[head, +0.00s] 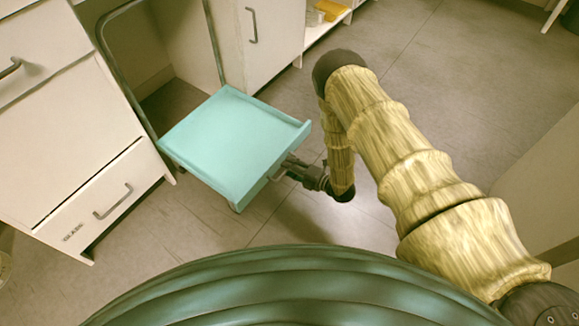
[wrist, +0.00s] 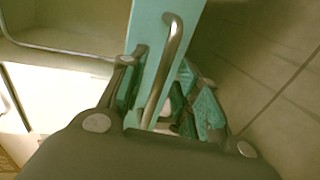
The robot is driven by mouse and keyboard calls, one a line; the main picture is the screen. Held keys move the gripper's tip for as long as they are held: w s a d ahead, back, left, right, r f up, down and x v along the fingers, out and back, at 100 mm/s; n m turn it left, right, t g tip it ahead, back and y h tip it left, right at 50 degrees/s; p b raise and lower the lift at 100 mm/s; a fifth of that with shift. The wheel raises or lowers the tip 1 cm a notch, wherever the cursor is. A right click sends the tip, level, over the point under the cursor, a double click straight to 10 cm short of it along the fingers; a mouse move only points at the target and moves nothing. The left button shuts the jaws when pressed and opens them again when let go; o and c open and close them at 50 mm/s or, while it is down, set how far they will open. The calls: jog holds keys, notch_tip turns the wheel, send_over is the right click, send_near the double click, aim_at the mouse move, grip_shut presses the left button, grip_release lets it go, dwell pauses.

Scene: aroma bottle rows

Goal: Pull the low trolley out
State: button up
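The low trolley (head: 232,140) has a teal tray top with raised ends and a tall bent metal tube at its back. It stands in the gap between the white drawer unit and the white cupboard, its front end on open floor. A metal bar handle (wrist: 165,70) is on its teal front end. My gripper (head: 284,170) is at that end, low beside the handle. In the wrist view the fingers of my gripper (wrist: 163,95) are apart, with the handle running between them. I see no clear contact of the fingers with the bar.
The drawer unit (head: 75,130) stands close on the trolley's left. The cupboard (head: 262,35) stands behind it on the right. A low shelf (head: 325,22) with a yellow item is further right. The grey tiled floor (head: 440,75) is clear to the right. A pale panel (head: 545,190) stands at the right edge.

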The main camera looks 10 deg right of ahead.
jog(key=v, duration=1.1)
jog(key=shift+s, duration=0.1)
jog(key=s+d+f+m+g+h, duration=0.1)
jog(key=s+d+m+g+h, duration=0.15)
jog(key=s+m+h, duration=0.4)
jog(key=s+d+f+m+g+h, duration=0.1)
jog(key=s+d+f+m+h, duration=0.15)
jog(key=s+m, duration=0.7)
jog(key=s+r+m+g+h+p, duration=0.1)
jog(key=s+r+m+g, duration=0.4)
jog(key=s, duration=0.4)
jog(key=s+r+m+g+h, duration=0.1)
jog(key=s+r+m+g, duration=0.15)
jog(key=s+m, duration=0.55)
notch_tip(320, 180, up, 32)
jog(key=n+p, duration=0.1)
jog(key=p, duration=3.1)
jog(key=shift+s+d+r+t+h, duration=0.2)
jog(key=shift+s+d+t+h, duration=0.1)
jog(key=shift+d, duration=0.05)
